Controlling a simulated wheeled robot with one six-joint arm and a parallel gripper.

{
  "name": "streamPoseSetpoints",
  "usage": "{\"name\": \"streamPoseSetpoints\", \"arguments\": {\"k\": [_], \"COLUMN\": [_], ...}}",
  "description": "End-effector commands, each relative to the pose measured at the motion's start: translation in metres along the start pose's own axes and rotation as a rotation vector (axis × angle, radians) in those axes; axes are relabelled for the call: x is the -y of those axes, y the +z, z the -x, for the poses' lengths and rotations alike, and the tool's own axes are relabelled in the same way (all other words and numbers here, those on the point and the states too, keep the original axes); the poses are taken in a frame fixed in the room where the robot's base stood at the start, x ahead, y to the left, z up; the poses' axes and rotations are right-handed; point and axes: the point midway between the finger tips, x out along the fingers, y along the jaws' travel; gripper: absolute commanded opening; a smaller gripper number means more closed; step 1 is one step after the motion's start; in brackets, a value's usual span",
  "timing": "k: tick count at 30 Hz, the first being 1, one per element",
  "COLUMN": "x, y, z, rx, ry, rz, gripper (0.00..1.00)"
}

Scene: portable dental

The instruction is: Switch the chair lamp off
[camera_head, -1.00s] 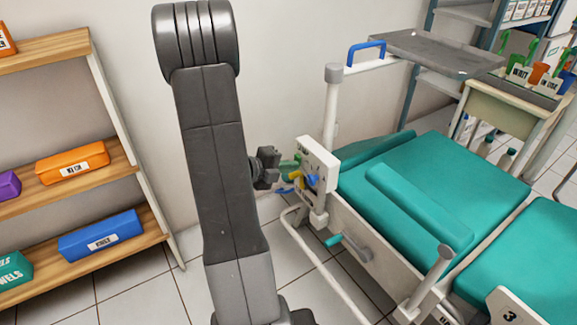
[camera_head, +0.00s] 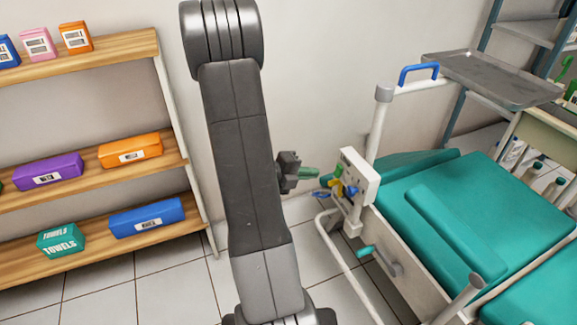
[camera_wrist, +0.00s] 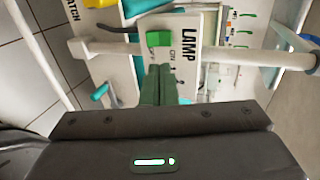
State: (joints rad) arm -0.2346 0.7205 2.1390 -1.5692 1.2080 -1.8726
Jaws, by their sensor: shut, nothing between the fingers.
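The chair lamp's control is on a white panel (camera_head: 366,180) at the chair's near end, with blue, yellow and green parts on its face. In the wrist view the panel (camera_wrist: 208,30) carries the word LAMP and small lettering that seems to read ON and OFF. A green piece (camera_wrist: 158,38) sits beside that lettering, probably the lamp switch; its position is unclear. My gripper (camera_head: 316,173) is shut and empty, its green fingers pointing at the panel with a gap between. In the wrist view the fingertips (camera_wrist: 158,68) lie just below the green piece.
The teal chair (camera_head: 450,215) stands right, with a white rail (camera_head: 345,265) low in front of the panel. A grey tray (camera_head: 490,78) is behind it on a post. A wooden shelf (camera_head: 90,180) with coloured boxes is at left. Open floor lies between.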

Motion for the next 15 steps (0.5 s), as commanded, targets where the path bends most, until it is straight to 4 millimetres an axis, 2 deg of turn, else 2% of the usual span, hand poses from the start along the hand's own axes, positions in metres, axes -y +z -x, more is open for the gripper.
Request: {"name": "streamPoseSetpoints", "arguments": {"k": [1,6,15], "x": [0.003,0.005,0.005], "y": [0.001,0.001,0.000], "z": [0.011,0.037,0.063], "rx": [0.005,0.006,0.002], "ry": [0.000,0.000,0.000], "rz": [0.002,0.001,0.000], "gripper": [0.00,0.00,0.00]}}
